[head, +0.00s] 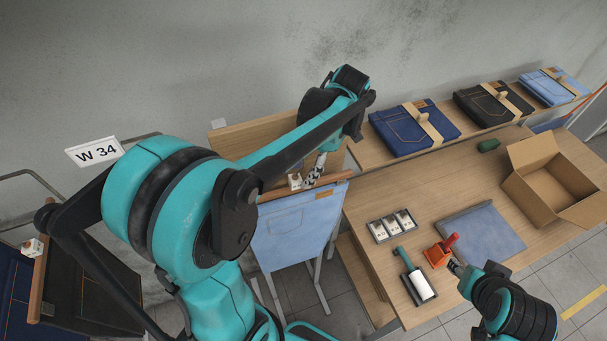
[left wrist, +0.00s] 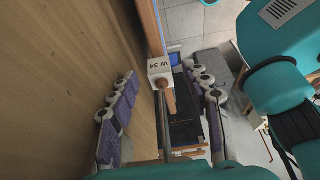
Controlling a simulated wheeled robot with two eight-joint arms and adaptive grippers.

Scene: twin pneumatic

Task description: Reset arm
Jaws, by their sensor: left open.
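My left gripper (head: 314,171) reaches down over the rack where light-blue jeans (head: 290,228) hang from a wooden bar. In the left wrist view the gripper (left wrist: 163,78) is open. A white cube marked W 34 (left wrist: 160,68) with a brown peg (left wrist: 170,102) shows between its spread fingers, with gaps on both sides. The white cube (head: 295,181) also shows at the bar in the head view. My right gripper (head: 455,266) is low over the table beside a red-orange tool (head: 440,251); its jaws are too small to read.
Folded jeans (head: 412,127) lie on the back shelf. A W 34 sign (head: 95,151) and dark jeans (head: 85,285) are at left.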

